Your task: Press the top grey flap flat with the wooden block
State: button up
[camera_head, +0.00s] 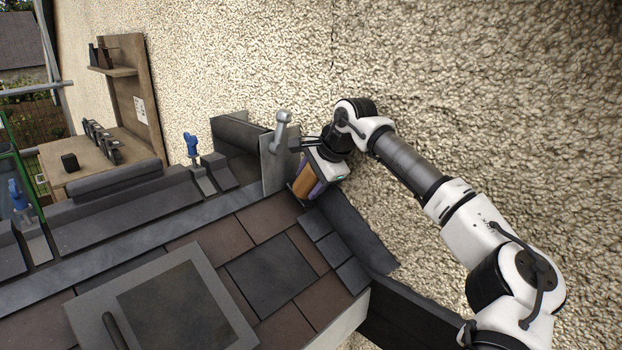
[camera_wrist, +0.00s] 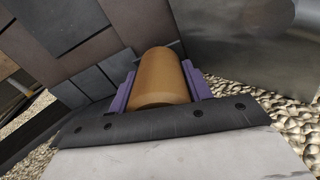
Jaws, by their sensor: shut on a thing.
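My gripper (camera_head: 307,184) is shut on the brown wooden block (camera_head: 308,180), which sits between its purple fingers. In the wrist view the block (camera_wrist: 160,78) looks rounded, and my gripper (camera_wrist: 160,85) clasps both its sides. Three small grey flaps (camera_head: 313,223) run in a row down the roof's wall-side edge. The topmost lies just below my gripper. I cannot tell for certain that it is the task's flap, nor whether the block touches it. Grey pieces also show left of the block in the wrist view (camera_wrist: 88,82).
An upright grey plate (camera_head: 273,169) with a handle stands left of my gripper. A dark strip (camera_head: 350,228) runs along the pebbled wall (camera_head: 480,80). Blue-handled tools (camera_head: 191,146) and dark ridge pieces (camera_head: 130,208) lie left. A framed panel (camera_head: 170,305) sits on the brown tiles (camera_head: 215,245).

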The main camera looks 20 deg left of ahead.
jog(key=shift+a+f, duration=0.2)
jog(key=shift+f, duration=0.15)
jog(key=shift+w+a+f, duration=0.15)
jog(key=shift+a+f, duration=0.1)
jog(key=shift+f, duration=0.1)
jog(key=shift+x, duration=1.25)
jog(key=shift+r, duration=0.1)
jog(key=shift+p+v, duration=1.5)
jog(key=shift+v, duration=2.45)
jog(key=shift+d, duration=0.1)
